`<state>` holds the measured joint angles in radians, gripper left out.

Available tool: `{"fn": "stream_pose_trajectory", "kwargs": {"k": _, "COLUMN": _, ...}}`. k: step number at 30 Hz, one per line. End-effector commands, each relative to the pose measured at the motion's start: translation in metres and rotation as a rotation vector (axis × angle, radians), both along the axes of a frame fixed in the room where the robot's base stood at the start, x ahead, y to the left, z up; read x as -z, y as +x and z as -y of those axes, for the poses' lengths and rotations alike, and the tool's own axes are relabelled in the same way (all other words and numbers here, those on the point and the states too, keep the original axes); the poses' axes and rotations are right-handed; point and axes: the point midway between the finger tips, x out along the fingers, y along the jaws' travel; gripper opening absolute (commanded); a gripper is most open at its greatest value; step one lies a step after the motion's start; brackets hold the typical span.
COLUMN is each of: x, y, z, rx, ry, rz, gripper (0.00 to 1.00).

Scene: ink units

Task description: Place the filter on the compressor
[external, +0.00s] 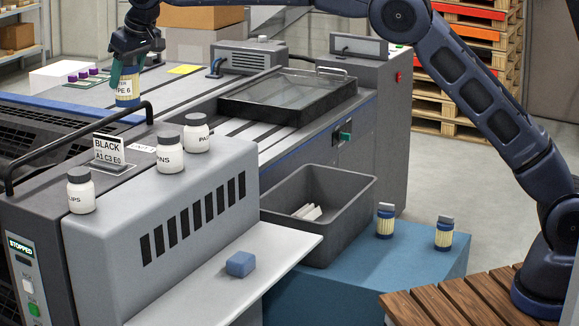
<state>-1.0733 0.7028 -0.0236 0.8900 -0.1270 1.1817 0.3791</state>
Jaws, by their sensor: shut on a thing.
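My gripper (125,72) is at the upper left, pointing down and shut on a filter. The filter (127,91) is a pale pleated cylinder with blue at its lower end and a white label ending in "PE 6". It is upright; whether its bottom touches the surface behind the grey cover cannot be told. No unit is clearly labelled as the compressor. A small grey vented unit (250,57) with a blue fitting on its left stands to the right of my gripper and could be it.
Two similar filters (385,223) (444,234) stand on a blue block. White jars (197,135), a "BLACK" sign (108,148) and a dark handrail (75,145) are near the held filter. A glass-topped tray (290,93) and a grey bin (340,200) lie to the right.

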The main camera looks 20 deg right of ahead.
Motion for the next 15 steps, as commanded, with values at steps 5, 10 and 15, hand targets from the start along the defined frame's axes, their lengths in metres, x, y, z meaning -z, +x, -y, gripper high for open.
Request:
{"fn": "stream_pose_trajectory", "kwargs": {"k": 5, "x": -0.024, "y": 0.000, "z": 0.000, "rx": 0.000, "ry": 0.003, "rz": 0.002, "gripper": 0.26}}
{"fn": "stream_pose_trajectory", "kwargs": {"k": 10, "x": -0.042, "y": 0.000, "z": 0.000, "rx": 0.000, "ry": 0.002, "rz": 0.001, "gripper": 0.26}}
{"fn": "stream_pose_trajectory", "kwargs": {"k": 15, "x": -0.048, "y": 0.014, "z": 0.012, "rx": 0.015, "ry": 0.001, "rz": 0.001, "gripper": 0.26}}
